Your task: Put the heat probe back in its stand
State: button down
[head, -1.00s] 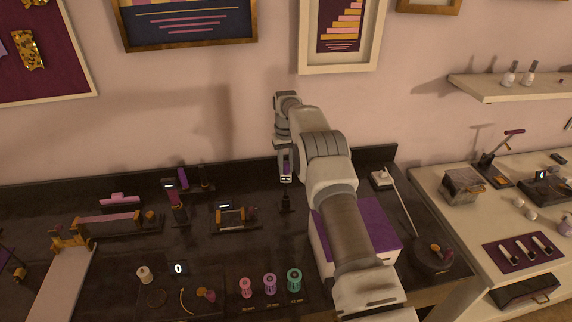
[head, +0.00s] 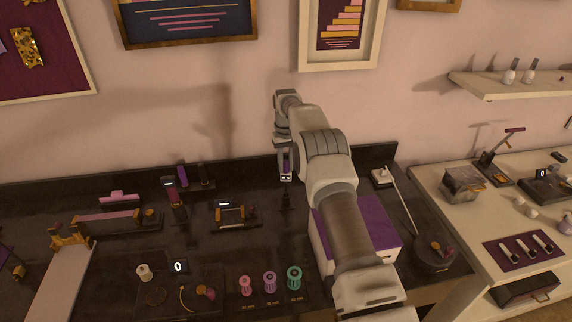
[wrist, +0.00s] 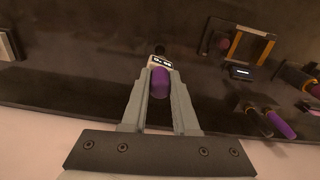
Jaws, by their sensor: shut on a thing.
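My gripper (wrist: 160,84) is shut on the heat probe, which has a purple rounded handle (wrist: 160,82) and a pale head with a small lit display (wrist: 159,62). In the head view my gripper (head: 286,168) holds the probe (head: 286,178) above the back of the dark bench. A small dark upright piece (head: 286,201), possibly the stand, shows just below the probe. In the wrist view a dark tip (wrist: 160,49) shows beyond the display; I cannot tell whether it belongs to the probe or the stand. Any contact between them is unclear.
A framed device with a lit display (head: 232,215) stands left of my gripper. Purple-topped tools (head: 183,177) stand farther left. A purple-topped box (head: 358,226) is to the right, partly behind my arm. Several coloured spools (head: 270,282) line the front. The wall is close behind.

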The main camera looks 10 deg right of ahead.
aim_at(286, 172)
jog(key=shift+f, duration=0.15)
jog(key=shift+f+b, duration=1.55)
jog(key=shift+f, duration=0.75)
jog(key=c, duration=0.6)
grip_release()
jog(key=shift+r, duration=0.1)
notch_tip(286, 172, up, 16)
jog(key=shift+f+p, duration=0.1)
jog(key=shift+p, duration=1.05)
jog(key=shift+r+p, duration=0.6)
jog(key=shift+r, duration=0.15)
